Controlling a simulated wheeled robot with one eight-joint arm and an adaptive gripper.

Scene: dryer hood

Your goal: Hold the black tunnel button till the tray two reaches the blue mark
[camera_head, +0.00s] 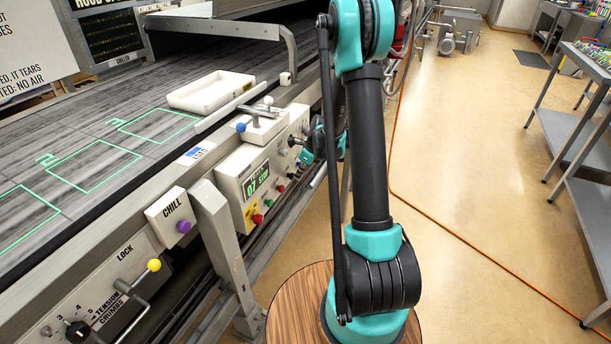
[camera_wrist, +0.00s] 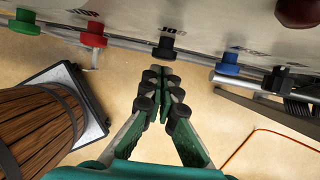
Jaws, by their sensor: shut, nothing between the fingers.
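A white tray (camera_head: 210,93) lies on the grey belt, just beyond the nearest green outlines. No number on it is readable. A blue mark (camera_head: 196,152) is on a pale label on the belt's side rail, nearer than the tray. In the head view my gripper (camera_head: 307,152) is partly hidden by my arm, beside the control box's right face.
The control box (camera_head: 250,185) shows "07 STOP". Green (camera_wrist: 24,22), red (camera_wrist: 94,34) and blue (camera_wrist: 228,64) buttons flank the black one. Green outlines (camera_head: 95,165) mark the belt. A CHILL box with a purple knob (camera_head: 184,227) is nearer. An orange cable (camera_head: 440,218) crosses the floor.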

